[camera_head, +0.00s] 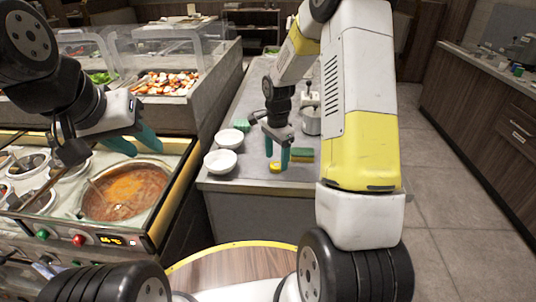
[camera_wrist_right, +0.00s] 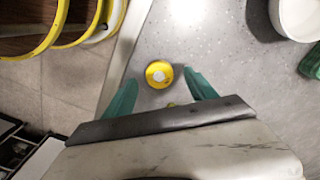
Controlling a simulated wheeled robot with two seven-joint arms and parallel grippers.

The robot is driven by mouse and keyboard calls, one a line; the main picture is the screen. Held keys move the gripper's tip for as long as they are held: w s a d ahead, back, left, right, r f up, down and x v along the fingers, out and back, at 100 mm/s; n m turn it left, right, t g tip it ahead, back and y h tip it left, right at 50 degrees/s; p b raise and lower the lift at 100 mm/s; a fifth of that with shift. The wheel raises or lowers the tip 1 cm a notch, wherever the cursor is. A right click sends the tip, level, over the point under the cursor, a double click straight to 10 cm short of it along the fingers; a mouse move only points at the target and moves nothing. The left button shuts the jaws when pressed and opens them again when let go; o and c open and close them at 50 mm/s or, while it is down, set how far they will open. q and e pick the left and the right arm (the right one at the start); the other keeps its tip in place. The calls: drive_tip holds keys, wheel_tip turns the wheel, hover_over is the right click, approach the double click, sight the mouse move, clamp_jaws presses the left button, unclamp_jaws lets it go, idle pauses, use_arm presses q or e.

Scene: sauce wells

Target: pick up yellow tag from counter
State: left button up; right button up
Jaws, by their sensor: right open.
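The yellow tag (camera_head: 275,167) is a small round yellow piece with a pale centre, lying on the grey counter (camera_head: 237,183) near its front edge. It also shows in the right wrist view (camera_wrist_right: 159,74), between the fingertips and apart from both. My right gripper (camera_head: 277,158) points down over the tag with its teal fingers open and empty. My left gripper (camera_head: 135,145) is open and empty above the left station, near the soup well, far from the tag.
Two white bowls (camera_head: 220,161) stand left of the tag. A green and yellow sponge (camera_head: 302,154) lies just right of it, and a green block (camera_head: 241,125) lies behind the bowls. A soup well (camera_head: 125,191) is at left.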

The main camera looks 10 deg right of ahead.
wheel_tip(320, 180, down, 2)
drive_tip(key=shift+f, duration=0.1)
drive_tip(key=c, duration=1.4)
drive_tip(key=shift+c, duration=0.2)
